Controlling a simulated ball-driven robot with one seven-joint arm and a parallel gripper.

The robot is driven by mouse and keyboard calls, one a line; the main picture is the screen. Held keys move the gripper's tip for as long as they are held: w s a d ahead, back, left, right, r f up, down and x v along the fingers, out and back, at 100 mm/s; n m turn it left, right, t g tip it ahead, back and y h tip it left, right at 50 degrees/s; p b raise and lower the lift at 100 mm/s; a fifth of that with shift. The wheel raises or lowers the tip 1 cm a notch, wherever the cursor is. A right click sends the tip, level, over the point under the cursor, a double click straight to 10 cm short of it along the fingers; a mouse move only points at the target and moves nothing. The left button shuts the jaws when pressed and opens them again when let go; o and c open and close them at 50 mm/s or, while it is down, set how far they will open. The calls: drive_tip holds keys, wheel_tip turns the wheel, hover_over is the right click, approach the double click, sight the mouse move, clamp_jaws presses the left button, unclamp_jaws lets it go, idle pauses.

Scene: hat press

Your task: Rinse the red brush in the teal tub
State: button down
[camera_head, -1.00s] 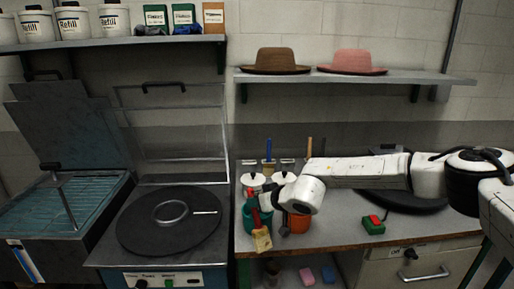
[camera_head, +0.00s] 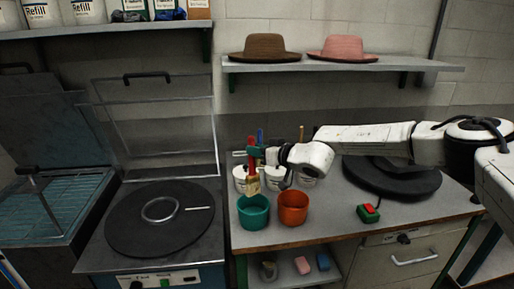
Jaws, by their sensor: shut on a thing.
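The red brush (camera_head: 251,167) hangs upright with its pale bristles (camera_head: 254,187) pointing down. My gripper (camera_head: 254,156) is shut on its red handle. The teal tub (camera_head: 253,218) stands on the bench just below the brush in the picture. The bristles show above the tub's rim, apart from its visible front wall. The inside of the tub is mostly hard to make out.
An orange tub (camera_head: 293,212) stands right beside the teal tub. White lidded pots (camera_head: 275,177) stand behind, with a blue handle (camera_head: 260,136) above them. A red-and-green switch box (camera_head: 369,212) is further right. A round black press plate (camera_head: 160,218) lies to the left.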

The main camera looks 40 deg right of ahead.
sight(258, 179)
wheel_tip(258, 179, down, 3)
drive_tip(key=shift+r+b, duration=0.1)
drive_tip(key=shift+b, duration=0.35)
wheel_tip(258, 179, down, 8)
drive_tip(key=b, duration=0.7)
idle(2.1)
drive_tip(key=shift+r+p, duration=2.7)
drive_tip(key=shift+r, duration=3)
